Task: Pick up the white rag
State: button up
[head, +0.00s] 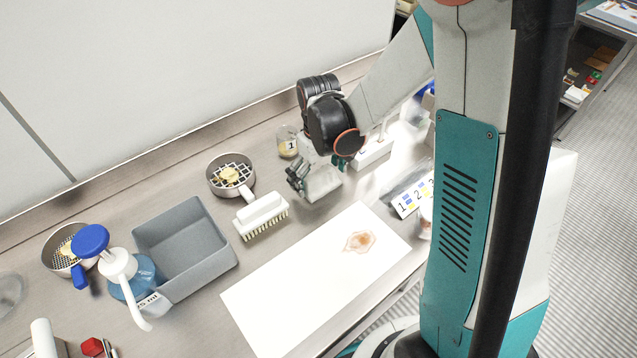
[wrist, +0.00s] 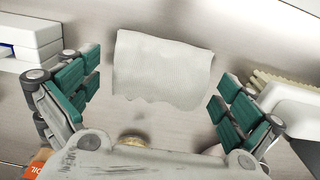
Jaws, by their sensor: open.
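The white rag (wrist: 163,72) lies on the metal counter in the wrist view, a ribbed cloth with a wavy near edge. In the head view the rag (head: 322,186) shows under my gripper, partly hidden by it. My gripper (wrist: 158,98) is open and empty, with one green-padded finger to each side of the rag and a gap on both sides. In the head view my gripper (head: 319,171) hangs low over the rag. I cannot tell the exact height between them.
A white brush (head: 262,215) lies close left of the rag. A white board (head: 300,290) with a brown stain lies in front. A labelled jar (head: 288,142) and a strainer (head: 231,175) stand behind. A grey bin (head: 190,285) and a blue-topped pump bottle (head: 125,268) are further left.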

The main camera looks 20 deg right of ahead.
aim_at(318, 173)
jog(key=shift+c, duration=0.6)
jog(key=c, duration=1)
jog(key=shift+s, duration=0.1)
jog(key=shift+c, duration=0.4)
jog(key=shift+r, duration=0.1)
notch_tip(318, 173, up, 20)
jog(key=p, duration=0.6)
jog(key=shift+p, duration=0.4)
